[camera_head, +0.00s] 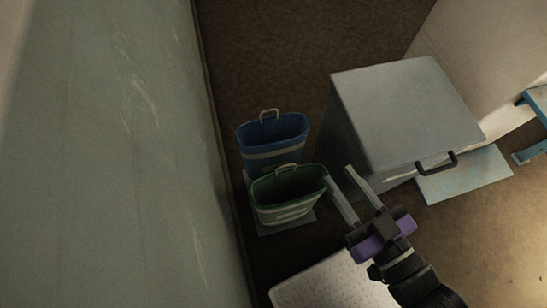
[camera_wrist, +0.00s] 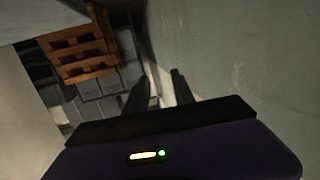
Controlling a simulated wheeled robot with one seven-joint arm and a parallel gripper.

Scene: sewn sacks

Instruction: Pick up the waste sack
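Two open sacks with loop handles stand upright between the wall and a grey box. The blue sack (camera_head: 272,140), with a pale band, is behind. The green sack (camera_head: 290,200), with a pale mark on its front, is nearer. I cannot tell which is the waste sack. My gripper (camera_head: 341,175) is open, just right of the green sack's rim, with its fingers pointing up-left. I cannot tell if a finger touches the sack. In the wrist view the fingers (camera_wrist: 160,82) are apart with nothing between them, and neither sack is recognisable.
A large grey box (camera_head: 405,105) with a dark handle stands close to the right of the sacks. A pale green wall (camera_head: 120,150) runs along the left. A white speckled surface (camera_head: 330,285) lies below. The wrist view shows an orange-brown slatted wooden object (camera_wrist: 80,52).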

